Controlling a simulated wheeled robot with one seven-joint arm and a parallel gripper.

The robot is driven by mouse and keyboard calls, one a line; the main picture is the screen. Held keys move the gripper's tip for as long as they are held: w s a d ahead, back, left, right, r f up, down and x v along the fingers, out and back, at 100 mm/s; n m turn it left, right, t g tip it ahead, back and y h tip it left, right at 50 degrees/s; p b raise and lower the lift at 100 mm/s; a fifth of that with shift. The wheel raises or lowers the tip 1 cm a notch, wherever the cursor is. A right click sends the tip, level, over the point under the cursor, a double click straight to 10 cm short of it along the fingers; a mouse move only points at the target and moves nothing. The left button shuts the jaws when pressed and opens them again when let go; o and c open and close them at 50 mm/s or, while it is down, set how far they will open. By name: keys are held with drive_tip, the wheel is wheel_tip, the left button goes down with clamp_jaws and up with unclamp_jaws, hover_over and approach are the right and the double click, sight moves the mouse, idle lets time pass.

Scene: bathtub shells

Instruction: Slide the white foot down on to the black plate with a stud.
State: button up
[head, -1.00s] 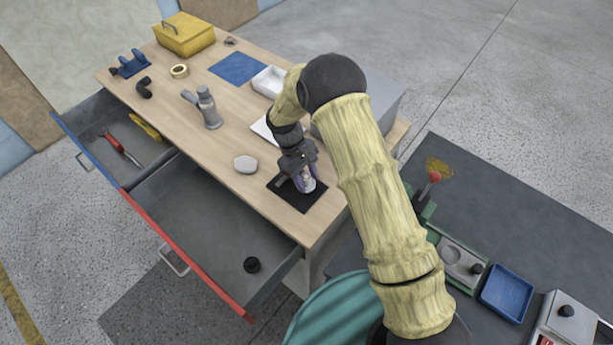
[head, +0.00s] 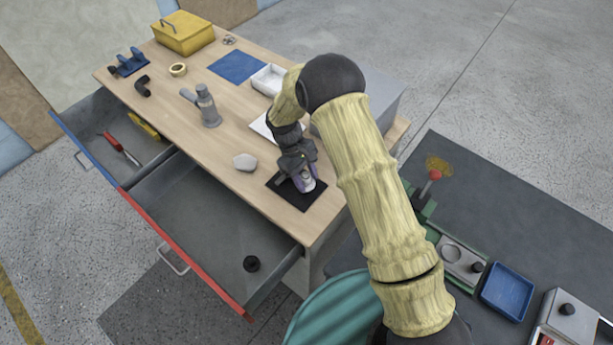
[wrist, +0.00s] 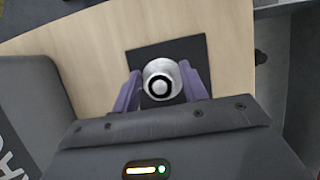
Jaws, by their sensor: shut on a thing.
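The white foot (wrist: 162,69) is between the purple fingers of my gripper (wrist: 162,92), which is shut on it. In the wrist view I look down on its round pale top, with a dark ring around a white centre. The black plate (wrist: 143,57) lies flat on the wooden table beneath the foot. In the head view my gripper (head: 304,184) is low over the black plate (head: 284,193), and the foot (head: 308,184) shows partly between the fingers. The plate's stud is hidden, and I cannot tell whether the foot touches the plate.
A pale grey stone-like piece (head: 245,162) lies left of the plate. A grey tap-like fitting (head: 207,106) stands farther back. A white sheet (head: 262,127) and a white tray (head: 269,80) lie behind my gripper. Two drawers stand open, the red-fronted one (head: 190,256) nearest.

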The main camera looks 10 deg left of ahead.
drive_tip(key=shift+f+b, duration=0.45)
drive_tip(key=shift+f, duration=0.35)
idle(0.4)
drive_tip(key=o, duration=1.1)
drive_tip(key=shift+o, duration=0.3)
drive_tip(key=o, duration=0.4)
drive_tip(key=shift+r, duration=0.1)
drive_tip(key=shift+r+p, duration=2.2)
drive_tip(key=shift+r, duration=1.25)
